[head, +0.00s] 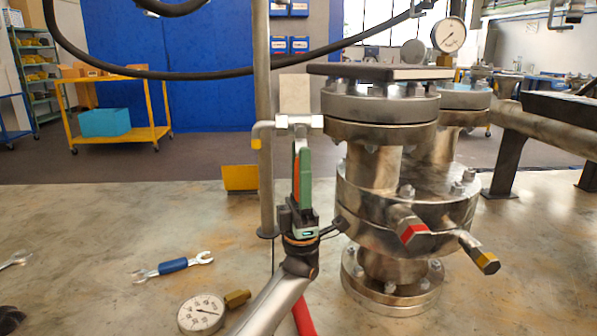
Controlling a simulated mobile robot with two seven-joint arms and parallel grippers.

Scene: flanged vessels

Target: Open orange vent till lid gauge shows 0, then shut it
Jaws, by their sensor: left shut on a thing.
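The flanged steel vessel (380,110) stands on the bench right of centre, with a dark flat plate on its lid. The lid gauge (449,35) has a white dial and stands upright at the lid's right; its reading is too small to tell. A vent pipe (283,123) with a downturned yellow-tipped end is at the vessel's left. The orange vent handle (296,176) hangs down below it, a thin strip mostly hidden by my fingers. My left gripper (303,160) points up, its green fingers shut on the handle. My right gripper is out of view.
A loose gauge (201,314) and a blue-handled wrench (173,267) lie on the bench at left. Red-tipped (412,232) and yellow-tipped (486,262) stubs jut from the vessel's front. A black hose (200,74) loops above.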

